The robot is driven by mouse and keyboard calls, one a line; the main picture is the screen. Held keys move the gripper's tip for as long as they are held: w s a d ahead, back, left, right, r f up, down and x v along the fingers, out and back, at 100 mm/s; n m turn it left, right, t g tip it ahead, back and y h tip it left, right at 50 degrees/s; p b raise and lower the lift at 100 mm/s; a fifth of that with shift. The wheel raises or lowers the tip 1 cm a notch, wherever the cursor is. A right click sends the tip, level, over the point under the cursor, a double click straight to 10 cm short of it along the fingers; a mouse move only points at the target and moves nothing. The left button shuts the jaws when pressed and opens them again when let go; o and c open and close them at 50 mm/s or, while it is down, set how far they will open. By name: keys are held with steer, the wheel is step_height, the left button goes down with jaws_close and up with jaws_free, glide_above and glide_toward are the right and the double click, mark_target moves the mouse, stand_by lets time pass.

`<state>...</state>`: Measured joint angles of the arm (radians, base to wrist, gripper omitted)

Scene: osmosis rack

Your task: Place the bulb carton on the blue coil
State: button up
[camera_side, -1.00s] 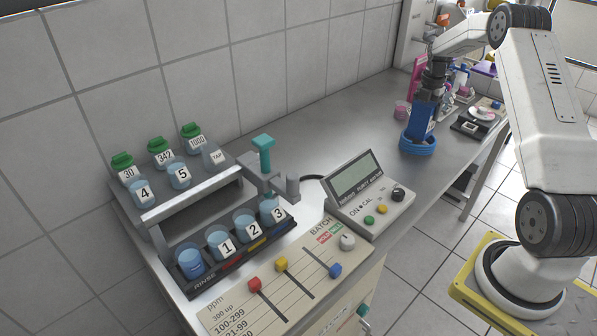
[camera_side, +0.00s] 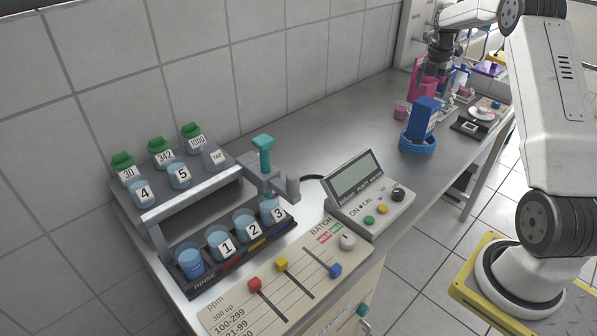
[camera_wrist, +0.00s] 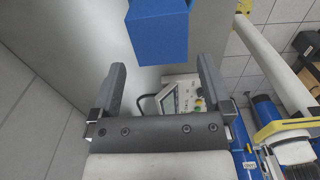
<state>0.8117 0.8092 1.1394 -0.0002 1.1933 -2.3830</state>
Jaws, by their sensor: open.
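The bulb carton (camera_side: 424,117) is a blue box standing in the blue coil (camera_side: 417,147) on the bench, leaning slightly in the side view. Its lower end is hidden by the coil's front rim. My gripper (camera_side: 436,80) is open and empty, behind and above the carton. In the wrist view the carton (camera_wrist: 158,30) shows at the top, past the spread fingertips of my gripper (camera_wrist: 160,64), with a gap on both sides. The coil cannot be made out in the wrist view.
A grey meter (camera_side: 368,195) and a rack of numbered beakers stand nearer the camera. A pink cup (camera_side: 401,110) stands just behind the coil. Bottles and a small scale (camera_side: 470,127) are farther back right. Bench between meter and coil is clear.

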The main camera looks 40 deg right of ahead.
steer(key=shift+r, duration=2.3)
steer(key=shift+a, duration=0.1)
steer(key=w+a+f+m, duration=0.1)
steer(key=a+m, duration=0.2)
steer(key=a, duration=0.5)
steer(key=w+a+f+m+t, duration=0.1)
steer(key=a+m, duration=0.2)
steer(key=a, duration=0.4)
steer(key=w+a+f+m, duration=0.1)
steer(key=a+f+m, duration=0.1)
steer(key=a, duration=0.6)
steer(key=s+a+f+m, duration=0.2)
steer(key=s+a+m, duration=0.3)
steer(key=s+a, duration=0.2)
steer(key=s+a+f+m+t, duration=0.1)
steer(key=s+a+f+m, duration=0.2)
steer(key=a, duration=0.8)
steer(key=shift+s+a+f+m+t, duration=0.3)
steer(key=shift+s+m, duration=0.7)
steer(key=shift+s, duration=1.35)
steer(key=shift+a+r, duration=0.1)
